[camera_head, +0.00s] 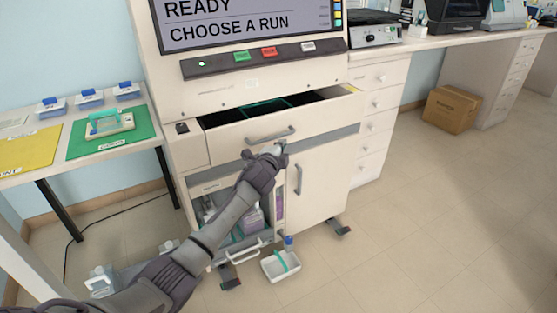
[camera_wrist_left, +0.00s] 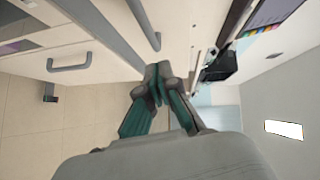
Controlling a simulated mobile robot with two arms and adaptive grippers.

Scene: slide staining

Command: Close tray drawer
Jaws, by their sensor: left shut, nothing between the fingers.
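The tray drawer (camera_head: 230,137) of the white machine stands partly open below the screen. Its dark inside shows, with a teal-edged rack (camera_head: 265,104) in it. A curved handle (camera_head: 271,134) is on its front. My left gripper (camera_head: 279,148) is shut and empty, just below and in front of this handle in the head view. In the left wrist view, the shut fingertips (camera_wrist_left: 157,76) point at the pale drawer front, close to the handle (camera_wrist_left: 142,24). I cannot tell whether they touch it. My right gripper is in neither view.
A lower cabinet door has a vertical handle (camera_head: 298,180). An open lower bay holds bottles, and a small white tub (camera_head: 281,265) sits on the floor. A side table (camera_head: 159,150) with slide boxes is at left. The floor at right is clear up to a cardboard box (camera_head: 451,109).

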